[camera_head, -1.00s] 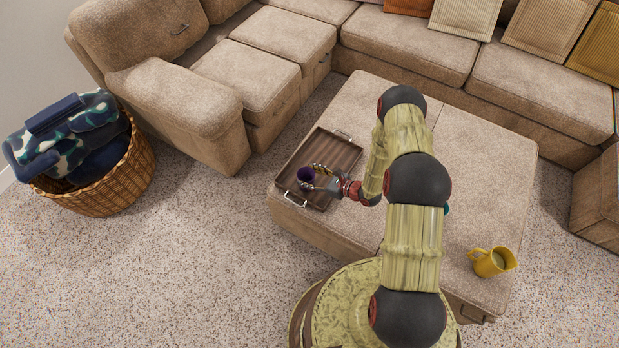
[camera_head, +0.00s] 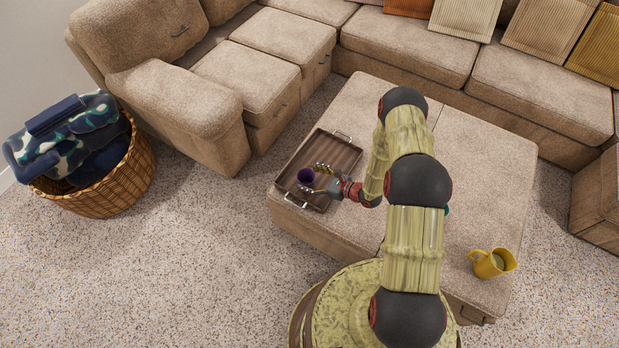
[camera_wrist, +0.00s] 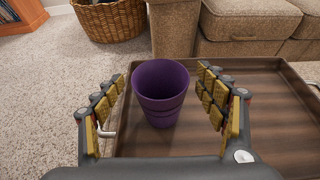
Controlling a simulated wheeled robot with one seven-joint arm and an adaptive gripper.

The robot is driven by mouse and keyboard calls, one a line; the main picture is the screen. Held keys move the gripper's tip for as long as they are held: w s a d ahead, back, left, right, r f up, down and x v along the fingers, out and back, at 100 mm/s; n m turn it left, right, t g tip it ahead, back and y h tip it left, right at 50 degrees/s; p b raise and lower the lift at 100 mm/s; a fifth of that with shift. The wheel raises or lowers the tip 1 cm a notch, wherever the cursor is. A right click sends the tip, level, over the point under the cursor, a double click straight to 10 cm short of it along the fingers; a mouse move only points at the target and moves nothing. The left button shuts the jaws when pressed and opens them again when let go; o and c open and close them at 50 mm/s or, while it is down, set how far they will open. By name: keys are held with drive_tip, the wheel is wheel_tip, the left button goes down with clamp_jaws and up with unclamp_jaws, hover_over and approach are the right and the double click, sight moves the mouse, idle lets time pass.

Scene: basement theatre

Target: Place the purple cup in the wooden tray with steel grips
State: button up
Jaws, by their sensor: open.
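The purple cup (camera_head: 305,175) stands upright on the floor of the wooden tray (camera_head: 340,152), near its front left part. The tray has steel grips at its ends and lies on the beige ottoman. In the wrist view the cup (camera_wrist: 162,92) stands between the spread fingers, with a gap on each side, on the brown tray base (camera_wrist: 262,85). My gripper (camera_head: 317,179) is open around the cup; it also shows in the wrist view (camera_wrist: 165,110). Part of one steel grip is hidden behind a finger there.
A yellow pitcher (camera_head: 493,263) stands at the right front of the ottoman (camera_head: 480,165). A teal thing is mostly hidden behind my arm. A sectional sofa (camera_head: 265,75) borders the ottoman at the back. A wicker basket (camera_head: 125,180) with cloths stands at far left.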

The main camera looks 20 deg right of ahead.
drive_tip(key=p+v, duration=0.3)
drive_tip(key=v, duration=0.8)
drive_tip(key=s+a+r+n+g+y, duration=0.1)
drive_tip(key=a+r+n+g, duration=0.3)
drive_tip(key=r, duration=0.6)
drive_tip(key=s+a+r+n+g, duration=0.15)
drive_tip(key=r+n, duration=0.35)
drive_tip(key=r, duration=0.5)
drive_tip(key=a+r+n+g+y, duration=0.15)
drive_tip(key=a+r+n, duration=0.3)
drive_tip(key=r, duration=0.65)
drive_tip(key=s+d+r+n+t+h, duration=0.1)
drive_tip(key=s+d+r+n+h, duration=0.1)
drive_tip(key=s+r+n+h, duration=0.4)
drive_tip(key=s+d+r+n+t+h, duration=0.1)
drive_tip(key=s+d+r+n+h, duration=0.2)
drive_tip(key=s+r, duration=1.1)
wheel_tip(320, 180, up, 4)
drive_tip(key=n+h, duration=0.2)
drive_tip(key=n, duration=0.3)
drive_tip(key=shift+t+h, duration=0.35)
drive_tip(key=shift+t, duration=0.05)
drive_tip(key=shift+s+d+f, duration=0.1)
drive_tip(key=shift+f, duration=0.05)
